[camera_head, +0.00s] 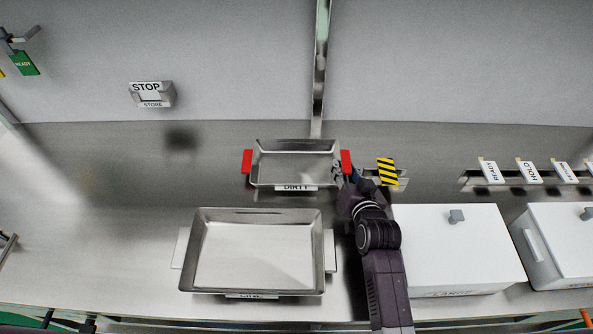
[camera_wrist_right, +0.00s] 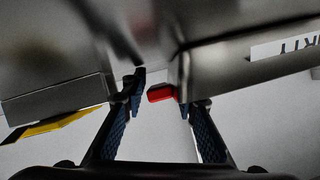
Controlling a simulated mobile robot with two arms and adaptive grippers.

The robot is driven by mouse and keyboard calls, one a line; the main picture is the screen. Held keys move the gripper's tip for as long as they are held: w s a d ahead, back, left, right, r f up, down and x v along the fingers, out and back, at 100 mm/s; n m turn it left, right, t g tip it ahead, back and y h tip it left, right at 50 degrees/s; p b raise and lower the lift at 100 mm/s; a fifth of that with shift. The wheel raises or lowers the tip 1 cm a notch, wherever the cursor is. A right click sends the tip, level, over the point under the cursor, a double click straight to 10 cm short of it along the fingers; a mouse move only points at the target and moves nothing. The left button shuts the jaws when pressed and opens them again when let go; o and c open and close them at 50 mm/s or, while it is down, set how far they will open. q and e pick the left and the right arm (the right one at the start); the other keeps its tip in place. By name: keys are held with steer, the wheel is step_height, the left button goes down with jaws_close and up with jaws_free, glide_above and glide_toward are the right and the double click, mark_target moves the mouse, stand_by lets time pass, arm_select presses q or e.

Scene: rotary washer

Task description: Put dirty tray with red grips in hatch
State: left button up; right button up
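The dirty tray (camera_head: 293,168) is a shallow metal pan with a DIRTY label on its front. It sits at the back of the metal counter, with a red grip (camera_head: 247,161) on its left end and another red grip (camera_head: 346,160) on its right end. My right gripper (camera_head: 353,180) is at the right end of this tray. In the right wrist view its fingers (camera_wrist_right: 161,91) stand apart, with the right red grip (camera_wrist_right: 161,92) showing between them, and do not look closed on it. My left gripper is out of view. I cannot make out a hatch opening.
A larger metal tray (camera_head: 188,250) with pale grips stands in front. White boxes (camera_head: 450,245) stand to the right of my right arm. A yellow-black striped tag (camera_head: 387,172) is just right of my gripper. The left counter is clear.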

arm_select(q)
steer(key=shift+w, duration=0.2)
arm_select(e)
steer(key=shift+w, duration=0.1)
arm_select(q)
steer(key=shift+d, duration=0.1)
arm_select(e)
steer(key=shift+r, duration=0.1)
steer(key=shift+c, duration=0.5)
jaws_close()
steer(key=shift+r, duration=0.1)
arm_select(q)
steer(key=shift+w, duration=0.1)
